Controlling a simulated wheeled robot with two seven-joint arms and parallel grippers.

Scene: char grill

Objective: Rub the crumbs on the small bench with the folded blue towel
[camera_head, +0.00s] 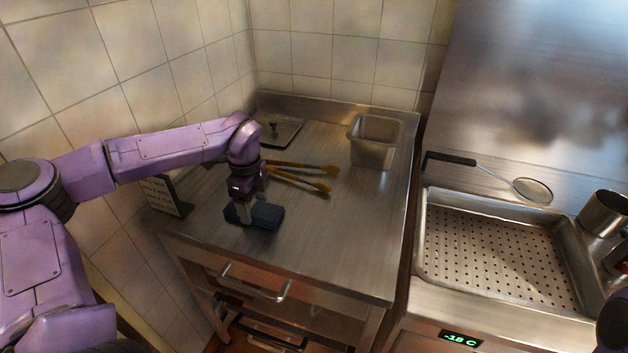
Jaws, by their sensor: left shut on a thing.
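The folded blue towel (264,216) is a small dark blue block on the small bench (345,240), near its front left part. My left gripper (245,211) points down and is shut on the towel, which appears to rest on the steel top. I cannot make out any crumbs on the bench; they may be too small or hidden by the towel and arm. A small purple part of my right arm shows at the lower right edge, but its gripper is out of view.
A steel container (373,142) and a flat lid (277,131) stand farther back. Right of the bench are a perforated tray (500,250) and a skimmer (532,189). The bench's front right is clear.

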